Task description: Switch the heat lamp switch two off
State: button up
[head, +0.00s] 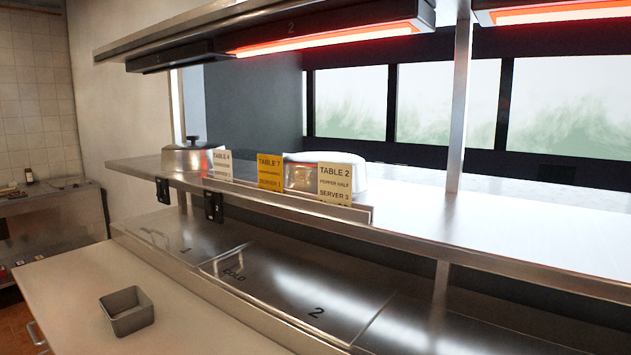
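A long heat lamp (330,40) hangs under the upper shelf and glows red-orange. Two small black switch boxes are mounted along the front edge of the lower shelf: a left switch box (162,190) and a right switch box (213,206). Any numbers on them are too small to read, and I cannot tell their lever positions. My gripper is not in view.
A second lit lamp (560,11) is at the top right. Order tickets (270,171) and round metal lids (190,157) stand on the pass shelf (420,217). Below are numbered steel lids (295,285). A small metal pan (127,311) sits on the otherwise clear counter (65,290).

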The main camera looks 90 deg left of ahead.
aim_at(208, 202)
jog(key=u, duration=3.35)
